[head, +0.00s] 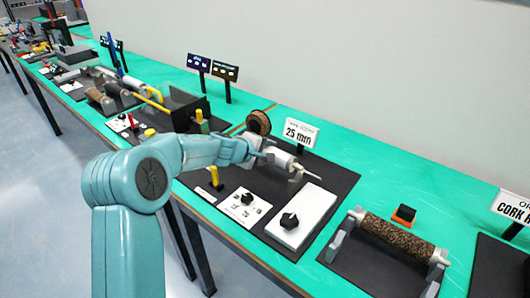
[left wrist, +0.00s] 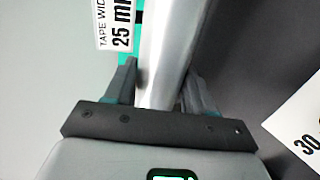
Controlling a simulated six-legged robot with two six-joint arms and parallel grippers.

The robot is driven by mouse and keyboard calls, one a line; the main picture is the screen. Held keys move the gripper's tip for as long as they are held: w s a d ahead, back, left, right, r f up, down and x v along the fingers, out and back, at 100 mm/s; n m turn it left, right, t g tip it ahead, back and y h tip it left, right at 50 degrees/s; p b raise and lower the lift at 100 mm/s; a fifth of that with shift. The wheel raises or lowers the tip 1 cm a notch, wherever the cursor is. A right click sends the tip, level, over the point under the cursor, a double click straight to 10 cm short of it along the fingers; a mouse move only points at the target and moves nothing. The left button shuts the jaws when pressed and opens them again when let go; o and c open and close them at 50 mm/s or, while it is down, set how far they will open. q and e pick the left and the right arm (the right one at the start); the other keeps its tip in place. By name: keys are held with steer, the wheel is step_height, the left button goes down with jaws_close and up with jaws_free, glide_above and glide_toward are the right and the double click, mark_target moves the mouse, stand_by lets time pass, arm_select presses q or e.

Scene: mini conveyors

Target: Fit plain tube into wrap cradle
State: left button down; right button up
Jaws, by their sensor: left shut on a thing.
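My left gripper (head: 268,153) is over the black mat of the 25 mm station, and it also shows in the left wrist view (left wrist: 158,85). It is shut on the plain tube (left wrist: 165,50), a smooth silvery-grey cylinder running away between the dark fingers. In the head view a pale cylinder with a thin rod, apparently the plain tube (head: 281,158), shows just beyond the fingers. I cannot clearly make out the wrap cradle; my arm hides part of this station. My right gripper is not in view.
A brown cork ring (head: 258,122) stands behind the gripper. A 25 mm sign (head: 300,133) is at the back. A white box with a black knob (head: 289,220) lies in front. A cork-covered tube (head: 398,235) rests on grey supports at the right. Green table shows between mats.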

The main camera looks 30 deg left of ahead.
arm_select(q)
steer(key=shift+f+b, duration=2.25)
steer(key=shift+b, duration=0.35)
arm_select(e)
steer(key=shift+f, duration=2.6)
arm_select(q)
steer(key=shift+c, duration=2.2)
jaws_free()
steer(key=shift+r, duration=0.1)
steer(key=shift+o, duration=0.7)
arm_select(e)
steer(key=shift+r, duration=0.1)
